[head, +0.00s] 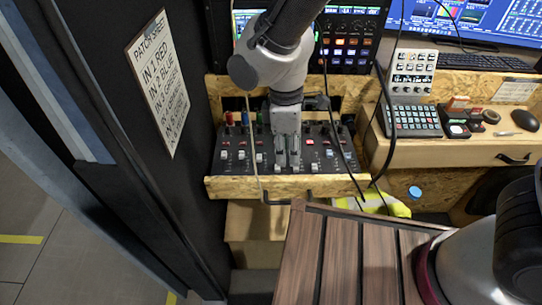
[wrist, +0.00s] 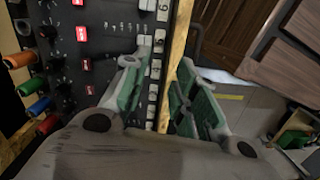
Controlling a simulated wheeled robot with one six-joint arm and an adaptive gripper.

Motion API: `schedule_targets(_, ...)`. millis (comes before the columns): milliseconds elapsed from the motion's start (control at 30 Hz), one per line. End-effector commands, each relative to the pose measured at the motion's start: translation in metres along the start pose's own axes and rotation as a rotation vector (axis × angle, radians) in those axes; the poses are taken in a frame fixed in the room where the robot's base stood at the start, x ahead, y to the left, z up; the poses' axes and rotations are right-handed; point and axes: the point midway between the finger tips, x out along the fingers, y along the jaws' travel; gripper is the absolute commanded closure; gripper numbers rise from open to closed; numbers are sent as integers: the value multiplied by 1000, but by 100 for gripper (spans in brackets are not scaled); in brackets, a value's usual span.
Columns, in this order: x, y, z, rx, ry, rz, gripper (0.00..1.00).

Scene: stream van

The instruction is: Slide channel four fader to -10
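The mixer (head: 235,163) is a dark panel with a row of pale fader caps along its front part. It also fills the left of the wrist view (wrist: 105,50), with red buttons, knobs and a strip of white labels. My gripper (head: 287,158) points down over the middle of the panel. In the wrist view my gripper (wrist: 163,58) has its green-padded fingers apart, with the mixer's front edge and label strip seen between them. No fader cap is clearly held. The channel four fader cannot be singled out; my gripper hides part of the fader row in the head view.
A plywood ledge with a dark handle (head: 290,188) runs along the mixer's front. A cable hangs across the panel's right side. A grey keypad (head: 413,121) and a mouse (head: 526,120) lie on the desk at right. A slatted wooden surface (head: 340,255) stands in front.

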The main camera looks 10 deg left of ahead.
Motion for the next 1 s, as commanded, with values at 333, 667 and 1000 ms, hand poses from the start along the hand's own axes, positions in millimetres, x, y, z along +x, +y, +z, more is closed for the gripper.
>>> schedule_targets(333, 10, 15, -24, -163, 80, 49, 71)
schedule_targets(667, 60, 17, -28, -160, 81, 49, 71)
schedule_targets(1000, 67, 18, -29, -159, 83, 50, 71)
